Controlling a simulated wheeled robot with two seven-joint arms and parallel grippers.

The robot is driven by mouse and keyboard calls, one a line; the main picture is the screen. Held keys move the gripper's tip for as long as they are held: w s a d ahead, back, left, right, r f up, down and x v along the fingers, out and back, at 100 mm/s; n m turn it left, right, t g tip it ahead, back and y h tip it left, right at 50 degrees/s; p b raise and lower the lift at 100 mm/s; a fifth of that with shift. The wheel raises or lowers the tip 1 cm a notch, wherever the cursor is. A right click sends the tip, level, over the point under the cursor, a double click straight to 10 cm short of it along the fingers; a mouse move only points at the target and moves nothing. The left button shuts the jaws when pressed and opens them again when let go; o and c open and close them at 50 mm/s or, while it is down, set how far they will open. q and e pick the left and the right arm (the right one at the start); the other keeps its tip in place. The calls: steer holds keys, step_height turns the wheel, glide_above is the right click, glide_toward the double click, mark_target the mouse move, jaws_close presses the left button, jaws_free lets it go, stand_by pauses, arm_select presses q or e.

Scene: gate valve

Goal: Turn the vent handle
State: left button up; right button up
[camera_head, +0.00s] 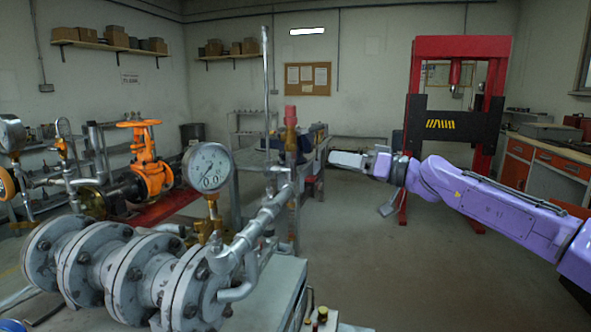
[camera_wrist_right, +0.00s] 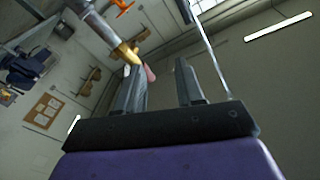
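A red handle (camera_head: 291,115) stands upright on a brass fitting (camera_head: 291,138) at the top of the grey pipework in the head view; I take it to be the vent handle. In the right wrist view, the brass fitting (camera_wrist_right: 124,52) is at the upper left, and the pinkish-red handle (camera_wrist_right: 150,73) shows beside the left finger's tip. My right gripper (camera_head: 333,158) points left, to the right of the handle and a little lower, apart from it in the head view. Its two fingers (camera_wrist_right: 161,66) are spread with nothing held between them. My left gripper is not in view.
Grey flanged pipework (camera_head: 130,275) with a pressure gauge (camera_head: 209,167) fills the lower left. A thin upright rod (camera_head: 265,80) stands left of the handle. An orange handwheel valve (camera_head: 150,165) is farther left. A red press frame (camera_head: 460,45) stands behind my right arm. Floor right of the pipes is clear.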

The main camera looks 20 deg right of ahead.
mark_target(294, 165)
steer(key=w+a+n+g, duration=0.1)
steer(key=a+n, duration=0.1)
steer(key=a, duration=0.1)
steer(key=w+a+n+g+y+p, duration=0.1)
steer(key=a+n, duration=0.1)
steer(key=a, duration=0.2)
steer(key=w+a+f+n+g+y+p, duration=0.1)
steer(key=a+n, duration=0.1)
steer(key=a, duration=0.2)
steer(key=shift+w+g, duration=0.2)
steer(key=shift+g, duration=0.1)
jaws_close()
